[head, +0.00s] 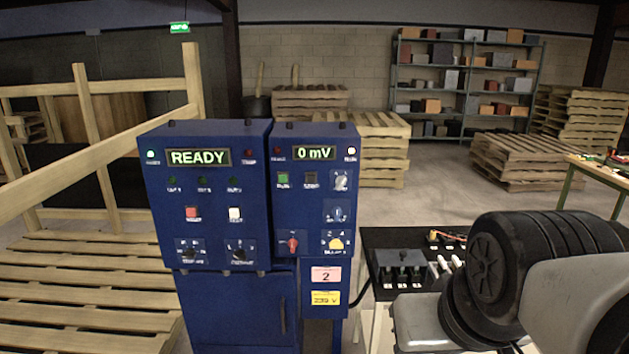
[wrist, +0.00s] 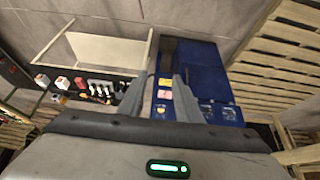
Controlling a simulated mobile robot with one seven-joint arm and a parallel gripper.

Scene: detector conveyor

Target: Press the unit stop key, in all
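Two blue cabinets stand side by side in the head view. The left cabinet (head: 160,255) has a lit READY display (head: 198,157), a red key (head: 192,212) and a white key (head: 235,213). The key labels are too small to read surely, so I cannot tell which is the stop key. My gripper (wrist: 162,88) is open and empty in the wrist view, apart from the cabinets, which show beyond it.
A black-topped bench (head: 385,238) with small switch boxes stands right of the cabinets, near my arm. A wooden rail and pallets (head: 75,290) fill the left. Stacked pallets and shelves (head: 465,80) stand behind. Floor behind the bench is clear.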

